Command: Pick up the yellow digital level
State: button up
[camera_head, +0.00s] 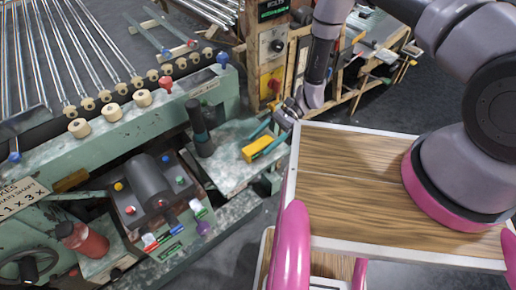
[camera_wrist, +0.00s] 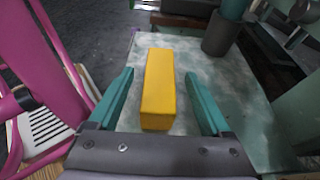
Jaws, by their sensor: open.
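The yellow digital level (camera_head: 257,147) is a yellow block lying on a worn grey-green metal shelf (camera_head: 226,171) in the head view. In the wrist view the level (camera_wrist: 158,88) runs lengthwise away from me, between my two teal fingers. My gripper (camera_wrist: 160,95) is open, with a finger on each side of the level and a visible gap on both sides. In the head view my gripper (camera_head: 267,136) is just above and beside the level. The level's underside is hidden, and I cannot tell how far above the shelf the fingertips are.
A dark cylinder (camera_head: 199,128) stands on the shelf left of the level. A green machine with glass tubes (camera_head: 75,50) and a control panel (camera_head: 160,200) lies to the left. My wood-topped body is at right. A wooden rack (camera_head: 350,85) stands behind.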

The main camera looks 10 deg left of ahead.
jog(key=shift+x, duration=1.05)
grip_shut()
jog(key=shift+r, duration=0.1)
